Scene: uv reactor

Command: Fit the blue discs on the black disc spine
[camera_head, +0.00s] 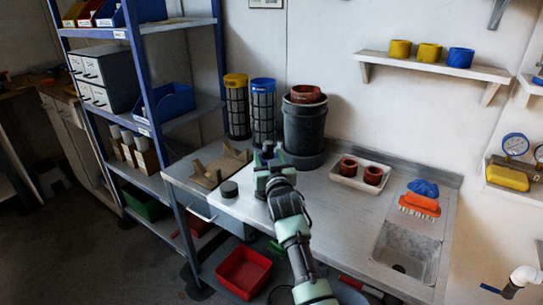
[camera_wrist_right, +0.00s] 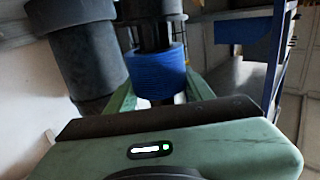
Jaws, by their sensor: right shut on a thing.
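My right gripper (camera_head: 268,160) is above the bench, in front of the dark canister. In the right wrist view its green fingers (camera_wrist_right: 163,95) are shut on a ribbed blue disc stack (camera_wrist_right: 158,72). A dark narrower cylinder (camera_wrist_right: 155,36) shows just above the blue discs; it may be the black disc spine, but I cannot tell whether the discs are around it or in front of it. The gripper hides the blue discs in the head view. My left gripper is not in view.
A dark canister (camera_head: 304,132) with a red-brown ring stands behind my gripper. Yellow-topped (camera_head: 236,108) and blue-topped (camera_head: 262,112) mesh cylinders stand beside it. A wooden cradle (camera_head: 208,182), a black puck (camera_head: 229,189), a tray (camera_head: 346,180) with red-brown cups and a sink (camera_head: 408,245) share the bench.

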